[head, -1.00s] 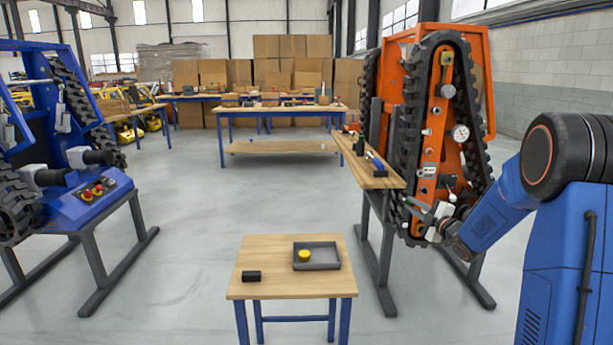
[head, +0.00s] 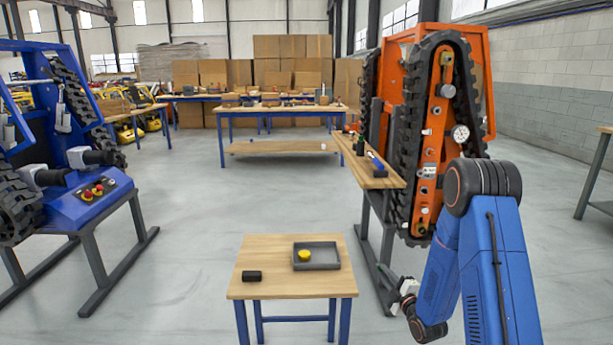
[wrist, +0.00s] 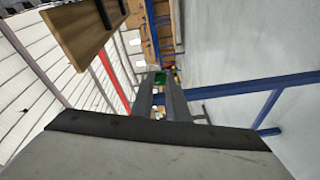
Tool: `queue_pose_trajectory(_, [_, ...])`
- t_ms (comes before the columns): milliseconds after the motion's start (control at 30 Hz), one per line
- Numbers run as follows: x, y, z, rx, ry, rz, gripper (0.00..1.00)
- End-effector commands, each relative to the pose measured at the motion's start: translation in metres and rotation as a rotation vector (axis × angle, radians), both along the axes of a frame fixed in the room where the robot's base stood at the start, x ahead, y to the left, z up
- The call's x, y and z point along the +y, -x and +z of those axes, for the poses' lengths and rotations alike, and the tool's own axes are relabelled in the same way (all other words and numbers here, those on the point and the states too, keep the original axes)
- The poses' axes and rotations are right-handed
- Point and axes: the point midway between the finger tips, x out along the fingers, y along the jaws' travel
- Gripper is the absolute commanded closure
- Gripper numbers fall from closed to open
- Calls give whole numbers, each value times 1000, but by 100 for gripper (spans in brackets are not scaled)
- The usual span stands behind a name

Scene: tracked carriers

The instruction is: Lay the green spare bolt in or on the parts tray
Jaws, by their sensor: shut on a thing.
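The green spare bolt (wrist: 159,79) shows as a small green patch between the fingertips of my gripper (wrist: 160,88) in the wrist view. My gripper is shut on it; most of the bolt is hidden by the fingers. In the head view my gripper (head: 387,273) is low, to the right of the small wooden table and clear of it. The grey parts tray (head: 326,263) lies on that table's right rear part. A round yellow piece (head: 305,255) sits inside the tray at its left; the rest of the tray floor is bare.
The small table (head: 285,286) also holds a black block (head: 252,276) at its left. The orange tracked carrier (head: 427,190) and a narrow wooden shelf (head: 372,178) stand behind and right of the tray. A blue carrier (head: 85,200) stands left. Floor between is clear.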

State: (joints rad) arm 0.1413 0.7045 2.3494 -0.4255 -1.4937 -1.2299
Motion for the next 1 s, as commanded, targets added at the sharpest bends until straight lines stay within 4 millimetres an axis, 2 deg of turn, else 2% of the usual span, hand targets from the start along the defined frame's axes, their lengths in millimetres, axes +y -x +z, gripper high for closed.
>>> queue_pose_trajectory(267, [4,7,-57,8,-27,-115,100])
queue_pose_trajectory(500, [2,22,-104,7,-13,-226,100])
queue_pose_trajectory(700, [0,31,-122,3,3,-275,100])
queue_pose_trajectory(1000, [-1,33,-125,1,7,-283,100])
